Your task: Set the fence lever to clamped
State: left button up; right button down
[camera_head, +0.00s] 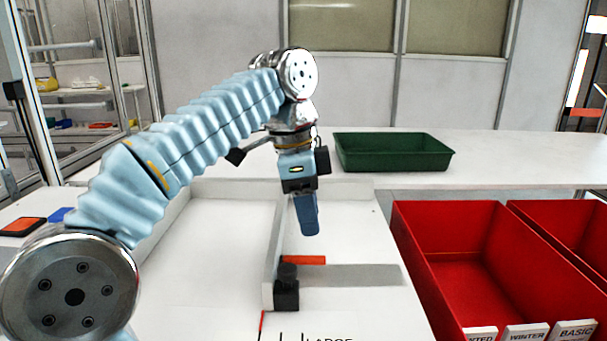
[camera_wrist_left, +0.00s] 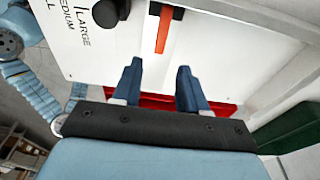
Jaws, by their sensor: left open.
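The fence (camera_head: 272,245) is a low white wall on the white board. An orange bar, which looks like the fence lever (camera_head: 304,260), sticks out to the right from the fence. A black block with a round knob (camera_head: 286,290) sits at the fence's near end. In the left wrist view the orange lever (camera_wrist_left: 162,32) lies ahead of the fingertips, with the black knob (camera_wrist_left: 109,12) to its left. My left gripper (camera_head: 308,230) points down, open and empty, above and beyond the lever, apart from it. My right gripper is not in view.
Red bins (camera_head: 470,270) with labels stand close on the right. A green tray (camera_head: 393,152) sits on the back table (camera_head: 500,172). The white board (camera_head: 370,305) has size markings at its near edge. The board right of the fence is clear.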

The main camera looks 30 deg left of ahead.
pick_arm(q)
jog(key=r, duration=0.1)
jog(key=r+p, duration=0.1)
jog(key=r, duration=0.3)
jog(key=shift+s+a+r+p, duration=0.15)
jog(key=shift+s+a+p, duration=0.15)
jog(key=shift+a, duration=0.1)
